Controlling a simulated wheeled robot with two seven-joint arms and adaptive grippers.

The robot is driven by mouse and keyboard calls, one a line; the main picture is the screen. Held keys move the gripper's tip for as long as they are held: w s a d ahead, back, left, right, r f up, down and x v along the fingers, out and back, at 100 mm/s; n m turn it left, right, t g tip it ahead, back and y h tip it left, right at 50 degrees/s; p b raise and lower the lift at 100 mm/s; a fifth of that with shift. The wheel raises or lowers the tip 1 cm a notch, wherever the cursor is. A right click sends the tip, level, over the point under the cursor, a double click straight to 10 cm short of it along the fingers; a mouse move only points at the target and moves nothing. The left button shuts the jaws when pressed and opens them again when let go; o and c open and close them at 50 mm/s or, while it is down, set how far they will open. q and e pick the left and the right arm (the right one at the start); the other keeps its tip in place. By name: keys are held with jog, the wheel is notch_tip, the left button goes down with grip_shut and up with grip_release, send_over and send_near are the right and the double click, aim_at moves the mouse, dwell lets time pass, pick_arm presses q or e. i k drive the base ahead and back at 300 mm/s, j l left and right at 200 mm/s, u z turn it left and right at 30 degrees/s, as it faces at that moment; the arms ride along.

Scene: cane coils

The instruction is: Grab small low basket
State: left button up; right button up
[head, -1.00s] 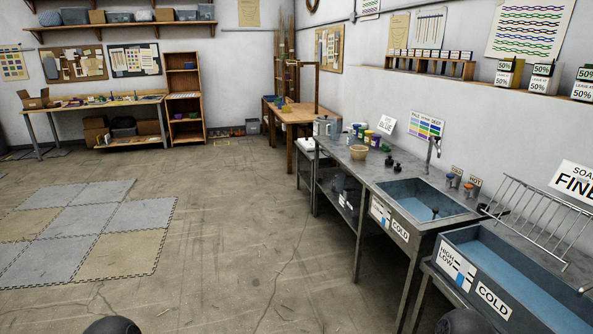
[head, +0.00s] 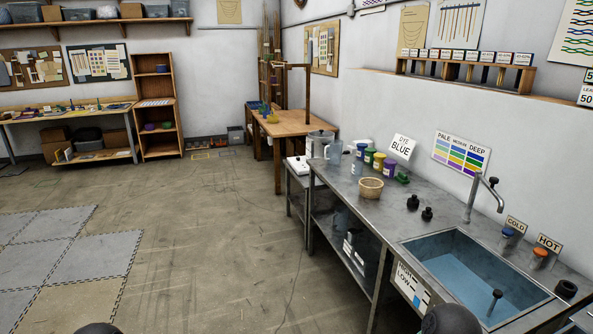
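A small low basket (head: 370,188), round and tan, stands upright on the grey metal counter (head: 400,208), left of the sink. Several colored jars stand just behind it. Neither gripper's fingers show in the head view. Only dark rounded parts of my own body show at the bottom edge, well short of the basket.
The blue sink (head: 470,275) with a tap (head: 482,195) is set in the counter at right. Two dark knobs (head: 420,207) stand between basket and sink. A wooden table (head: 290,122) is farther back. Open concrete floor (head: 200,230) lies left of the counter, with foam mats (head: 60,260).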

aim_at(366, 191)
jog(key=i+z, duration=0.1)
jog(key=i, duration=0.85)
jog(key=i+j, duration=0.2)
jog(key=i, duration=0.75)
jog(key=l+z, duration=0.05)
